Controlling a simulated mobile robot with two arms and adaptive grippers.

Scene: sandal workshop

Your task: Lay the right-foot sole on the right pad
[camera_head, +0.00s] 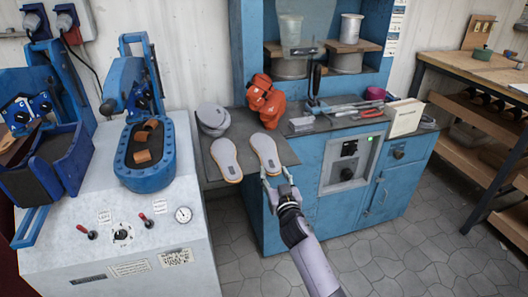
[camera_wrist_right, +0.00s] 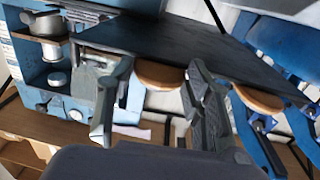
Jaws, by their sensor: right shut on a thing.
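Two pale grey soles with tan edges lie on a dark tabletop (camera_head: 240,133). My right gripper (camera_head: 274,179) is at the near end of the right one (camera_head: 264,152), shut on it. The other sole (camera_head: 226,158) lies just to its left, apart from the gripper. In the wrist view the tan end of the held sole (camera_wrist_right: 160,75) shows between the fingertips of the right gripper (camera_wrist_right: 155,105), and the second sole (camera_wrist_right: 258,99) is farther right. A blue press tray (camera_head: 135,178) at left holds brown blocks (camera_head: 146,138). I cannot tell which surface is the right pad. My left gripper is not in view.
Grey rounded pieces (camera_head: 213,119) and an orange object (camera_head: 266,102) stand behind the soles. Tools, a pink cup (camera_head: 375,93) and a cream box (camera_head: 403,117) sit on the blue cabinet's top. A second blue press (camera_head: 48,170) is at far left.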

